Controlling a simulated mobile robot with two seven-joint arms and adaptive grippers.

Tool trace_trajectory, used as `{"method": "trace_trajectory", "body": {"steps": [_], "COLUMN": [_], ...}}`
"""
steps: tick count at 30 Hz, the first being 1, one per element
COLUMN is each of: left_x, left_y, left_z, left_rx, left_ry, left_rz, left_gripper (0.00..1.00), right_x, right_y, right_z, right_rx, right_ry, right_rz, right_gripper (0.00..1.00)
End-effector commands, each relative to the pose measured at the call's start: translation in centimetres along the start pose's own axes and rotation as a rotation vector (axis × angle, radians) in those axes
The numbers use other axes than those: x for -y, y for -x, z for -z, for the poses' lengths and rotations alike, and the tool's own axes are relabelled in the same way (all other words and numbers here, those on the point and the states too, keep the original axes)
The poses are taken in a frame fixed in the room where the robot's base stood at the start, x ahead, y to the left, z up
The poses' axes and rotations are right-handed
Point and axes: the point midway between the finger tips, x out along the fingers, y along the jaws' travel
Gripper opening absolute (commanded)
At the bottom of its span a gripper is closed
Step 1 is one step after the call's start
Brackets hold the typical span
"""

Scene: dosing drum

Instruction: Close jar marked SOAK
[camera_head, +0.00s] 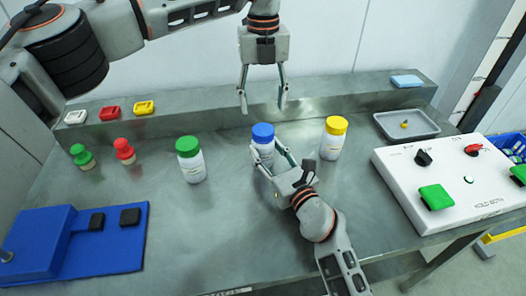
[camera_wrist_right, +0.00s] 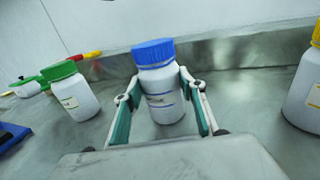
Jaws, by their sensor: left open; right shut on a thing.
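A white jar with a blue lid (camera_head: 263,133) stands upright in the middle of the table. It also shows in the right wrist view (camera_wrist_right: 160,85), where its label is too blurred to read surely. The blue lid sits on its top. My right gripper (camera_head: 270,160) is shut on this jar's body, a finger on each side, below the lid. My left gripper (camera_head: 262,104) is open and empty, above the blue lid with a gap between. A green-lidded jar (camera_head: 191,161) stands to the left and a yellow-lidded jar (camera_head: 333,138) to the right; their labels are unreadable.
A white control box (camera_head: 455,180) with green buttons stands at right, a grey tray (camera_head: 407,125) behind it. A blue fixture (camera_head: 90,240) lies at front left. Red (camera_head: 124,150) and green (camera_head: 82,156) knobbed pieces stand at left. A raised ledge (camera_head: 205,115) runs along the back.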

Motion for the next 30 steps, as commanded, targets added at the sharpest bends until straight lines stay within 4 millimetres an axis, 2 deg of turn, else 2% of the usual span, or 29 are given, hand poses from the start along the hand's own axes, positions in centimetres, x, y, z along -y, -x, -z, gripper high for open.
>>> {"method": "trace_trajectory", "body": {"steps": [9, 15, 21, 30], "left_x": [0.01, 0.00, 0.00, 0.00], "left_y": [0.02, 0.03, 0.02, -0.05], "left_z": [0.01, 0.00, 0.00, 0.01], "left_rx": [0.000, 0.000, 0.000, -0.001], "left_ry": [0.536, 0.744, 0.811, 0.811], "left_rz": [0.000, 0.000, 0.000, 0.000], "left_gripper": [0.53, 0.53, 0.53, 0.53], "right_x": [0.00, 0.00, 0.00, 0.00], "right_y": [0.01, 0.01, 0.01, 0.01], "right_z": [0.08, 0.08, 0.08, 0.09], "right_rx": [-0.001, -0.002, -0.002, -0.002], "right_ry": [0.000, 0.000, 0.000, 0.000], "right_rz": [0.000, 0.000, 0.000, 0.000], "right_gripper": [0.00, 0.00, 0.00, 0.00]}}
